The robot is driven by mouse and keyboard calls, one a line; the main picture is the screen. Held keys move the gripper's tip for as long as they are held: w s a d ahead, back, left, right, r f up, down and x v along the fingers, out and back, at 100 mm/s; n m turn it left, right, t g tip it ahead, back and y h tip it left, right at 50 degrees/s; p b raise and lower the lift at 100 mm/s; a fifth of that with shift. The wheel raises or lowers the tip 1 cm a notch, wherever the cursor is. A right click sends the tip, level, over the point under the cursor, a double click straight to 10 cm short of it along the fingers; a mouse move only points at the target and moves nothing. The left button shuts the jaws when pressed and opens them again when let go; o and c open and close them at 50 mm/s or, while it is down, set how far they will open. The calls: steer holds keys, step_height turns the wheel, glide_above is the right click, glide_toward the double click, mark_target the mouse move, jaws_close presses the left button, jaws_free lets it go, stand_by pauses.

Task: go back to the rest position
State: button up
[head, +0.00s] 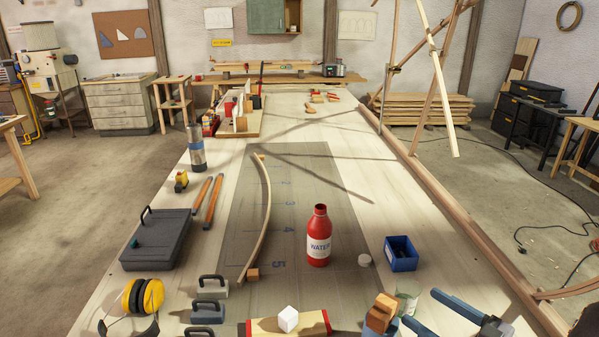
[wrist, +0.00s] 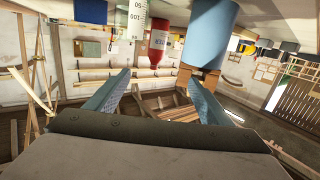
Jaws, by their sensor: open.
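My gripper (head: 420,308) is at the lower right of the head view, its two blue fingers pointing left and spread apart. In the wrist view my gripper (wrist: 160,78) is open, with nothing held between the fingers. A bent lath (head: 268,205) lies on the dark numbered mat (head: 310,180), left of the red water bottle (head: 319,236). A small wooden block (head: 252,274) is by its near end. In the upside-down wrist view, the red bottle (wrist: 161,42) and a blue cup (wrist: 212,32) show beyond the fingers.
A clear measuring glass (head: 408,294) and wooden blocks (head: 381,312) are close to the fingertips. A white cube (head: 288,318) sits on a red-ended board. A wooden rail (head: 440,195) edges the right side.

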steer(key=w+d+r+m+g+h+p, duration=0.1)
steer(key=w+d+m+h, duration=0.3)
steer(key=d+h, duration=0.2)
steer(key=w+d+m+g+h+p, duration=0.1)
steer(key=w+d+m+h+p, duration=0.2)
steer(key=d+h, duration=0.4)
steer(key=s+a+m+g+y+p, duration=0.15)
steer(key=s+a+m+g, duration=0.3)
steer(key=s+a, duration=0.5)
steer(key=s+a+m+g+y+p, duration=0.1)
steer(key=s+a+m+g+y, duration=0.25)
steer(key=s+a+g, duration=0.6)
steer(key=s+a+f+n+t+h+b, duration=0.1)
steer(key=s+a+f+n+b, duration=0.1)
steer(key=a+f+n, duration=0.6)
steer(key=shift+s+a+f+t+h+b, duration=0.2)
steer(key=shift+a+f+t+h+b, duration=0.15)
steer(key=shift+a, duration=0.55)
